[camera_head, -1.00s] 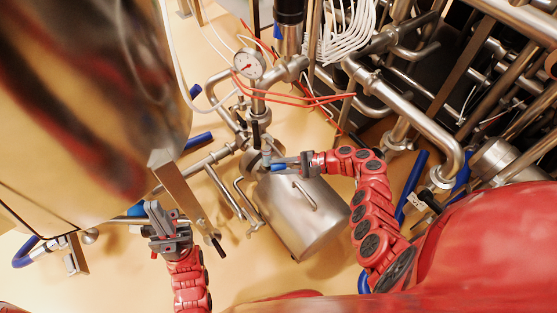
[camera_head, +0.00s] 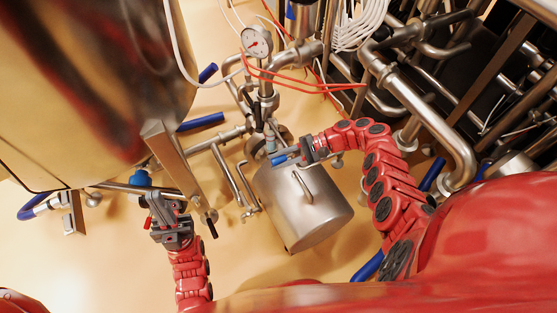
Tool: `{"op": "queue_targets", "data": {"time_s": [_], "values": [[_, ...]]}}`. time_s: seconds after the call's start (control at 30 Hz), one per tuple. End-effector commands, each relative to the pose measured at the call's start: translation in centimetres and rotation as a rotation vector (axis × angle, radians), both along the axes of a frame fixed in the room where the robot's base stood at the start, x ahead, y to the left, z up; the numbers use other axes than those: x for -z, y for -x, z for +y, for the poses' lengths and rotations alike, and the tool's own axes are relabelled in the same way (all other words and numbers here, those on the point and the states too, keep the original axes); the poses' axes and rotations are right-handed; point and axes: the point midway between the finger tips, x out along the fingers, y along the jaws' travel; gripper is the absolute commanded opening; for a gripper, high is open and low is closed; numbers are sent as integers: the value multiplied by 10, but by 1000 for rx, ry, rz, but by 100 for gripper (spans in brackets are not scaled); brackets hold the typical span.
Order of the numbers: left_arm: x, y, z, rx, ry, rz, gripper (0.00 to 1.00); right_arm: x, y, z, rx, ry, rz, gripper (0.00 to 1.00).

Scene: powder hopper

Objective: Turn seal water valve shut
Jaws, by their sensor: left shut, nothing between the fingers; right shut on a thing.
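A blue valve handle (camera_head: 282,160) sits on the pipework just above the steel canister, with the valve body (camera_head: 259,146) beside it. My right gripper (camera_head: 300,156) reaches in from the right and is shut on the blue handle. The fingertips partly hide the handle's right end. My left gripper (camera_head: 157,203) is at the lower left, shut and empty. It is below a blue fitting (camera_head: 140,178) on a pipe, and I cannot tell whether they touch.
A steel canister (camera_head: 312,212) with a loop handle stands below the valve. A pressure gauge (camera_head: 256,40) and red hoses (camera_head: 300,85) are above it. A large steel vessel (camera_head: 85,90) fills the upper left. Dense pipework (camera_head: 430,115) crowds the right. Bare floor shows at the bottom centre.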

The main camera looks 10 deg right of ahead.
Motion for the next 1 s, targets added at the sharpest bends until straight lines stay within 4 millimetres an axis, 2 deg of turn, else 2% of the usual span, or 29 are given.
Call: {"op": "queue_targets", "data": {"time_s": [0.3, 0.33, 0.47, 0.8, 0.87, 1.0], "values": [[0, 0, 0, 0, 0, 0, 0, 1, 1, 0, -1, 1, 1, 0], [0, 0, 0, 0, 0, 0, 0, 1, 1, 0, -1, 1, 1, 34], [0, 0, 0, 0, 0, 0, 0, 1, 0, 0, -1, 1, 1, 58], [0, 0, 0, 0, 0, 0, 0, 0, 0, -2, 0, 1, 0, 59], [0, 0, 0, 0, 0, 0, 0, -1, 0, -8, 0, 3, 1, 59], [2, 0, 0, 0, 0, 0, 0, -8, -1, -30, 1, 2, 2, 59]]}}
